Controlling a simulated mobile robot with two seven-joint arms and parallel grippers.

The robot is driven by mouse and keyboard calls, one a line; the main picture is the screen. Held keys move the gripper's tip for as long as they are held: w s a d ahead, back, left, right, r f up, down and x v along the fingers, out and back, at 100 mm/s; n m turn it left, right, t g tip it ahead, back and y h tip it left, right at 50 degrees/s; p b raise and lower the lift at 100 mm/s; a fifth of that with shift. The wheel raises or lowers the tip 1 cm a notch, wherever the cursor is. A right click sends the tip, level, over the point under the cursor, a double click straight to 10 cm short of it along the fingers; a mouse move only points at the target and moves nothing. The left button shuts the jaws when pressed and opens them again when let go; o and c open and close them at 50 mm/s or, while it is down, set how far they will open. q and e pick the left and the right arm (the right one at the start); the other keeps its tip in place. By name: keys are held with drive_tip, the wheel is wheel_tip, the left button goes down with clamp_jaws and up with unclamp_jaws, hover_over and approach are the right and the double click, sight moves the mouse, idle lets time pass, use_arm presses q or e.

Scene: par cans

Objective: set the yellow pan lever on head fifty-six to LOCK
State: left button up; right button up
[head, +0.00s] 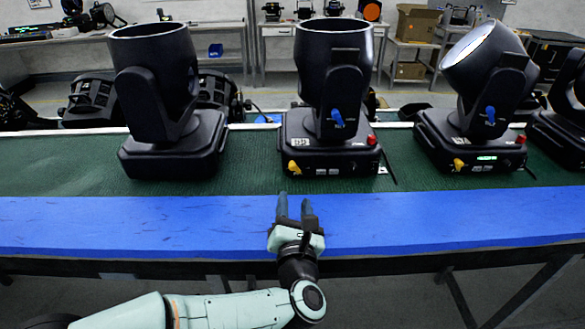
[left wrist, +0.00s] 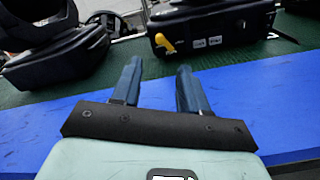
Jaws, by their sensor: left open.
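A black moving head (head: 333,85) stands upright at the middle of the green mat, with a yellow pan lever (head: 294,167) at the left of its base front. The lever also shows in the left wrist view (left wrist: 165,43), tilted. A second head (head: 480,70) at the right has its own yellow lever (head: 458,164). The number labels are too small to read, so I cannot tell which head is fifty-six. My left gripper (head: 295,206) is open and empty over the blue strip, short of the middle base; its fingers (left wrist: 158,70) point toward that base. The right gripper is not in view.
Another black head (head: 160,80) stands at the left, and part of one shows at the right edge. Blue tilt levers (head: 337,118) and a red knob (head: 372,139) sit near the yellow levers. The blue front strip (head: 120,225) is clear.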

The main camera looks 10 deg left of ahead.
sight(293, 169)
use_arm(q)
drive_tip(key=p+x, duration=0.1)
drive_tip(key=x, duration=1)
drive_tip(key=shift+w+a+f, duration=0.1)
drive_tip(key=shift+w+a, duration=0.05)
drive_tip(key=shift+w, duration=0.1)
clamp_jaws()
